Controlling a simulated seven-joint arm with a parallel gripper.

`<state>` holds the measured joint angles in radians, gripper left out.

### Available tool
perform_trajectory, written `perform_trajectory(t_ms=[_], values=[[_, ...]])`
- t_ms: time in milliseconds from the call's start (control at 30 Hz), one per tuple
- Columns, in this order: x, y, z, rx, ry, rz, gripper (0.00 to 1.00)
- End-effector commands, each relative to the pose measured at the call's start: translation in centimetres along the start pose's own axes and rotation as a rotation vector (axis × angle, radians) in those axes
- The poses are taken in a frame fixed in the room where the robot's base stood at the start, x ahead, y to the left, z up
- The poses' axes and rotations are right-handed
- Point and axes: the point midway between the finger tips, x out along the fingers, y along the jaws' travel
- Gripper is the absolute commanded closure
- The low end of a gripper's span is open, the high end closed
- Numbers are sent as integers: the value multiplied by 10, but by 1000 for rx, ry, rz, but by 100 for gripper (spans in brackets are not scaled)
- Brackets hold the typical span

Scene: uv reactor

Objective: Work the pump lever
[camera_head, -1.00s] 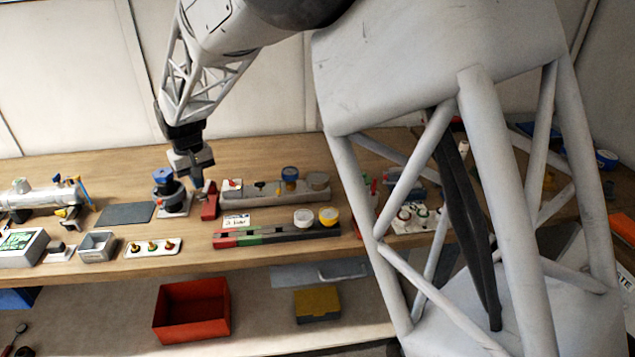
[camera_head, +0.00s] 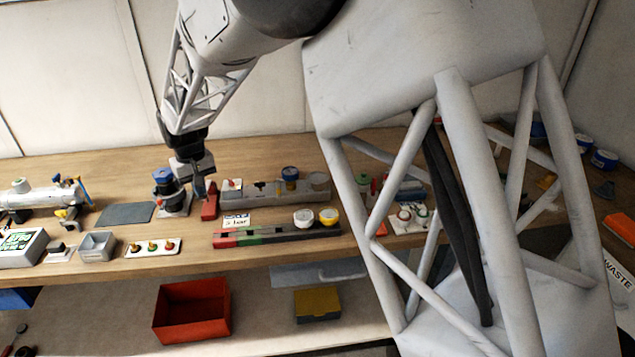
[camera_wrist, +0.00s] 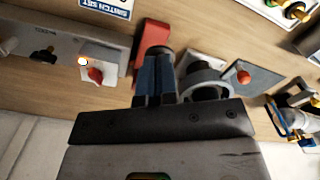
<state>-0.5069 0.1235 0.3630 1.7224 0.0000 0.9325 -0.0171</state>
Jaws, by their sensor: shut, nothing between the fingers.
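A pump-like unit (camera_head: 172,203) with a blue top and dark body stands on a pale base at the left middle of the bench. My gripper (camera_head: 199,189) is shut and empty, pointing down between the unit and the red piece. In the wrist view, the shut fingers (camera_wrist: 158,60) overlap the near end of the red piece (camera_wrist: 152,38); contact is unclear. A grey ring (camera_wrist: 204,78) lies right of the fingers, with a red ball (camera_wrist: 243,77) farther right.
A grey panel with a red switch (camera_wrist: 94,74) and a lit lamp is left in the wrist view. A dark mat (camera_head: 125,214) lies left of the unit. A long rail (camera_head: 275,236) lies in front. A red bin (camera_head: 191,310) sits on the lower shelf.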

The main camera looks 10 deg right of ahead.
Motion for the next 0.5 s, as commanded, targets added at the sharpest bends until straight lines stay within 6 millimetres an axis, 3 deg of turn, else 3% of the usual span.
perform_trajectory(t_ms=[500], values=[[16, 0, 0, 0, -1, 0, 100]])
